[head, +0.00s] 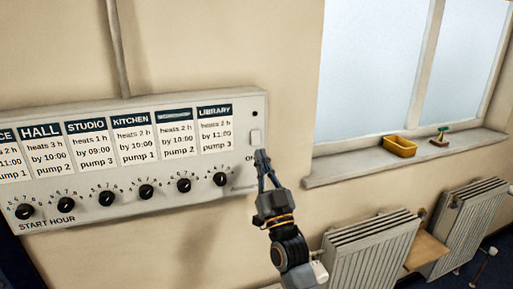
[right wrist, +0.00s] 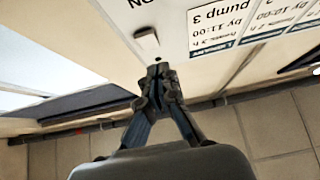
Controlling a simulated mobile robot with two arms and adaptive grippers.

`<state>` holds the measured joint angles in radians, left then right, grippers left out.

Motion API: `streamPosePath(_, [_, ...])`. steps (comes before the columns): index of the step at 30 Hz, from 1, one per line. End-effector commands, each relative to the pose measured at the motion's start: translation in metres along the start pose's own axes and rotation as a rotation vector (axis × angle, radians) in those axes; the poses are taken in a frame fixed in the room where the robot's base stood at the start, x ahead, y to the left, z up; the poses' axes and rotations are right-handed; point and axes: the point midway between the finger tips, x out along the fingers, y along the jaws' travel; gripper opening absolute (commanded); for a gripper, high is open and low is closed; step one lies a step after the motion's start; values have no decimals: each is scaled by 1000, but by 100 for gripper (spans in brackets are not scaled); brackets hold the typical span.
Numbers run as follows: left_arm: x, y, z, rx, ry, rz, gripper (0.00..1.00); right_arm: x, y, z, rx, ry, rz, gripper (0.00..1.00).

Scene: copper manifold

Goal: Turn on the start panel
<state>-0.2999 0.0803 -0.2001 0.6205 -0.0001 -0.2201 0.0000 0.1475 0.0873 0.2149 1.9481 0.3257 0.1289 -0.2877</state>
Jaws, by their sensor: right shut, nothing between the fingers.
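The start panel (head: 190,190) is a pale wall panel with a row of cards, dark knobs and the label "START HOUR". At its right end is a small pale rocker switch (head: 256,137), with a small dark dot above it and a partly covered "ON" label below. My right gripper (head: 262,155) is shut and empty, its fingertips just below the switch in the head view. In the right wrist view the switch (right wrist: 147,38) lies just beyond the closed fingertips (right wrist: 158,72); I cannot tell whether they touch the panel. My left gripper is not in view.
A pipe (head: 118,45) runs up the wall above the panel.

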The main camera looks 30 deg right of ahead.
Motion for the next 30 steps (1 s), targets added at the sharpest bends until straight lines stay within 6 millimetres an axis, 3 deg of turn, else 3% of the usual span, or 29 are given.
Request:
streamPosePath(3, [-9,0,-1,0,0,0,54,15,0,12,-1,-2,-2,0])
streamPosePath(9, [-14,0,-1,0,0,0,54,26,0,26,-1,-1,-1,0])
streamPosePath(22, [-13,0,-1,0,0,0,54,27,0,29,0,1,-1,0])
streamPosePath(26, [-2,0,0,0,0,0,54,26,0,35,0,17,-1,0])
streamPosePath(30, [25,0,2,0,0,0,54,27,0,43,0,68,-1,0])
